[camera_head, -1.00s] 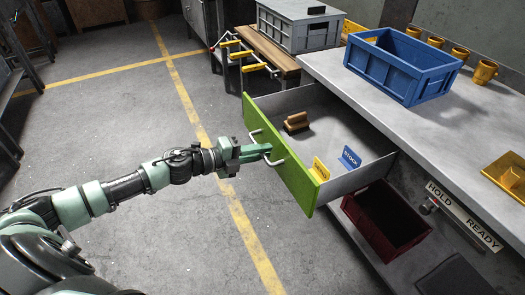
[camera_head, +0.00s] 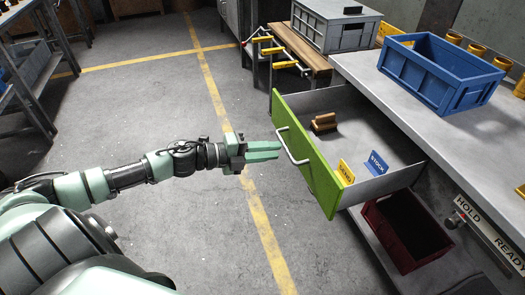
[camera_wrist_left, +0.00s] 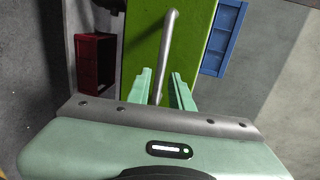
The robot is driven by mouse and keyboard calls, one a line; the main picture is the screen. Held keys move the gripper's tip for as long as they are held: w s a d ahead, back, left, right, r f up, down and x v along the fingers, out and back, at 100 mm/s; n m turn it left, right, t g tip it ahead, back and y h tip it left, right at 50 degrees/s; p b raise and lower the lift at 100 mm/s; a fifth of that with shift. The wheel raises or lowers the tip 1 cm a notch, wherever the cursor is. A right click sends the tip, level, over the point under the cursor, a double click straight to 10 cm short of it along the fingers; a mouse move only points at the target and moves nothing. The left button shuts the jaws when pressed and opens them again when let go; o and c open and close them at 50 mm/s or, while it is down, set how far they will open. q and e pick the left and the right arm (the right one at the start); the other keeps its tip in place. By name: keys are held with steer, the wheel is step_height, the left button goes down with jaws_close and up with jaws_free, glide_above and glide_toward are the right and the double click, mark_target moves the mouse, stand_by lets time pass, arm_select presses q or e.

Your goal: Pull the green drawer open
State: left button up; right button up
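The green drawer (camera_head: 318,168) stands pulled out from under the grey workbench, its inside open to view. Its green front also shows in the left wrist view (camera_wrist_left: 200,50). A pale bar handle (camera_head: 291,151) is on the front, and the bar shows in the left wrist view (camera_wrist_left: 166,55). My left gripper (camera_head: 280,150) is at the handle, its fingertips at or just short of the bar. In the left wrist view its fingers (camera_wrist_left: 164,88) are apart, with the bar's lower end appearing between them. My right gripper is in neither view.
The drawer holds a brown brush (camera_head: 323,122), a yellow tag (camera_head: 345,172) and a blue STOCK tag (camera_head: 377,162). A blue crate (camera_head: 440,75) stands on the bench (camera_head: 400,95); a dark red bin (camera_head: 405,230) is below. The floor left of the drawer is clear.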

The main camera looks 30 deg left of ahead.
arm_select(q)
steer(key=v, duration=0.2)
steer(key=shift+s+a, duration=0.15)
steer(key=shift+s, duration=0.1)
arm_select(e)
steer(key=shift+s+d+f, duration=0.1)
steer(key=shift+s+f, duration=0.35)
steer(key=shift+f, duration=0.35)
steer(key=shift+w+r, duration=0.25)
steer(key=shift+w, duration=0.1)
